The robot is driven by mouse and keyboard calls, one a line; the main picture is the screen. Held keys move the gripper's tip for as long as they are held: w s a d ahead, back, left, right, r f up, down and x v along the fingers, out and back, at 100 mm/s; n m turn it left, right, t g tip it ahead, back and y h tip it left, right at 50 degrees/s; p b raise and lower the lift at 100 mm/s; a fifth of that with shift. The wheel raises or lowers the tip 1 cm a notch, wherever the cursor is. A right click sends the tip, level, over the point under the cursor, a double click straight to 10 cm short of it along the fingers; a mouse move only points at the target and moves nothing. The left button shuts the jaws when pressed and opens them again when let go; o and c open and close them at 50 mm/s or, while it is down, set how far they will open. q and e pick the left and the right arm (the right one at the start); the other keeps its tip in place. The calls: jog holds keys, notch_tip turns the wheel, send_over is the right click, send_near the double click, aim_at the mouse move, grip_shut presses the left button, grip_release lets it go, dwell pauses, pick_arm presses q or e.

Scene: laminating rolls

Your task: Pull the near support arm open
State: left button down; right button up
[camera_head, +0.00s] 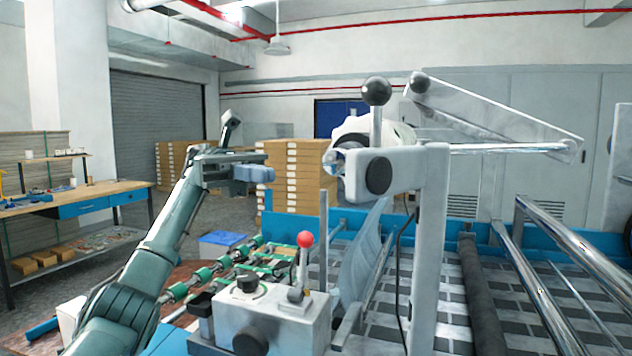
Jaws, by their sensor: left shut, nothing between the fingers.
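The near support arm (405,166) is a pale grey bracket at the top of an upright post. It has a dark round knob on its face, and a lever with a black ball (376,90) stands up from it. A white roll (352,130) shows behind the bracket, partly hidden by it. My left gripper (268,168) reaches in from the left at about the bracket's height. It is shut and empty, with a visible gap between its fingertips and the bracket. My right gripper is out of view.
A control box (270,318) with a red-ball lever (305,240) stands below, between my left arm and the post. Metal rollers (560,245) cross the machine at right. A workbench (80,205) stands at far left; stacked cartons (297,180) stand behind my gripper.

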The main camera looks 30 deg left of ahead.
pick_arm(q)
send_near(347, 192)
jog(key=x, duration=0.4)
jog(key=shift+w+d+p, duration=0.15)
jog(key=shift+d+p, duration=0.2)
jog(key=shift+d, duration=0.4)
jog(key=shift+d+f, duration=0.1)
jog(key=shift+d, duration=0.3)
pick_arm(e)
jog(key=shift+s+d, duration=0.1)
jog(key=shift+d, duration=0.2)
